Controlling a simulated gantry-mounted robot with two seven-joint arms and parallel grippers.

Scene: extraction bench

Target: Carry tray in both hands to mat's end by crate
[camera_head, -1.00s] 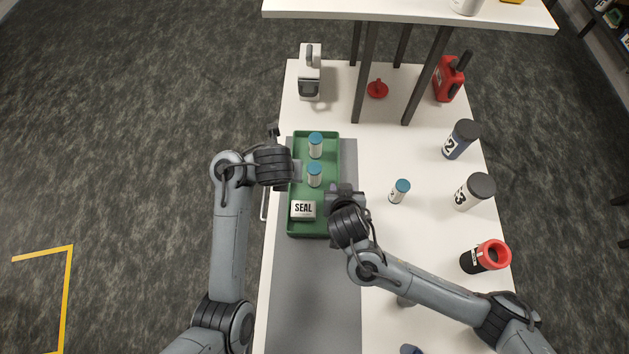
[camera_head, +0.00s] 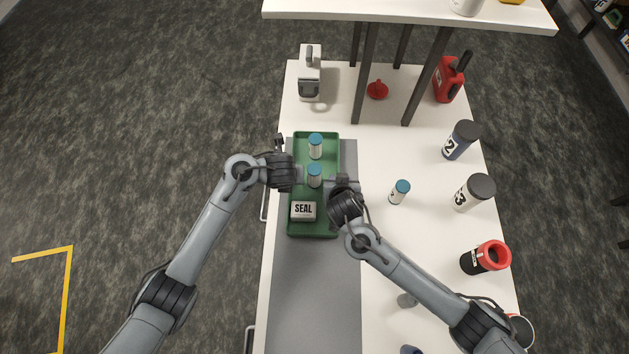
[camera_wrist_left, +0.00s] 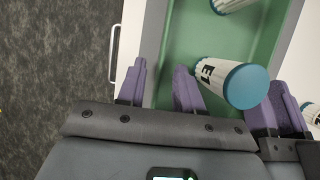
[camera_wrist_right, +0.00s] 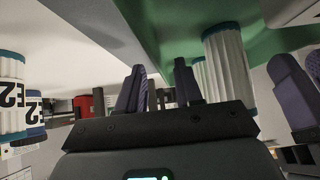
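A green tray (camera_head: 314,228) lies on the far part of the long grey mat (camera_head: 312,290). It holds two blue-capped white vials, one farther (camera_head: 315,146) and one nearer (camera_head: 314,176), and a SEAL box (camera_head: 303,210). My left gripper (camera_head: 298,174) is at the tray's left wall; in the left wrist view its fingers (camera_wrist_left: 158,88) stand apart, one on each side of the wall. My right gripper (camera_head: 334,182) is at the right wall; in the right wrist view its fingers (camera_wrist_right: 158,88) are also apart, around the wall. I recognise no crate.
A loose blue-capped vial (camera_head: 399,192) stands right of the mat. Dark-lidded bottles (camera_head: 461,139) (camera_head: 474,192) and a red-topped jar (camera_head: 486,257) line the right edge. Shelf legs (camera_head: 366,75) stand at the back. The mat's near part is clear.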

